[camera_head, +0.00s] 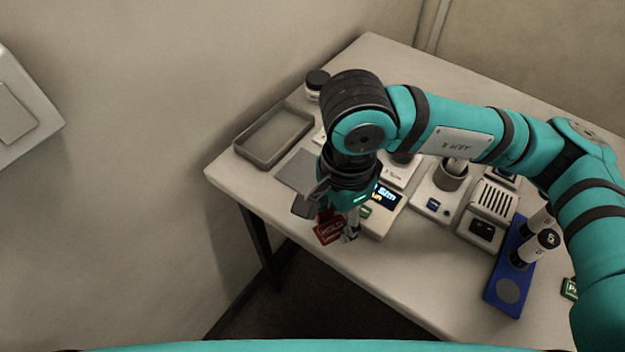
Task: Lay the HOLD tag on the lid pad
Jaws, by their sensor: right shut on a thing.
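The red HOLD tag (329,234) is at the fingertips of my right gripper (345,232), near the table's front left edge. The gripper is shut on the tag, which sits tilted and partly covered by the fingers. I cannot tell its exact height above the table. A round grey pad (508,291) lies on the near end of a blue tray (494,287) at the right, well apart from the gripper. I cannot tell for sure whether this is the lid pad; a flat grey square (296,171) lies left of my arm. My left gripper is not in view.
Black-and-white cylinders (536,246) stand on the blue tray. A green tag (570,288) lies to its right. A grey open tray (273,137) and a dark-lidded jar (317,84) are at the back left. Devices, including a slotted box (494,200), crowd the middle. The front table strip (425,275) is clear.

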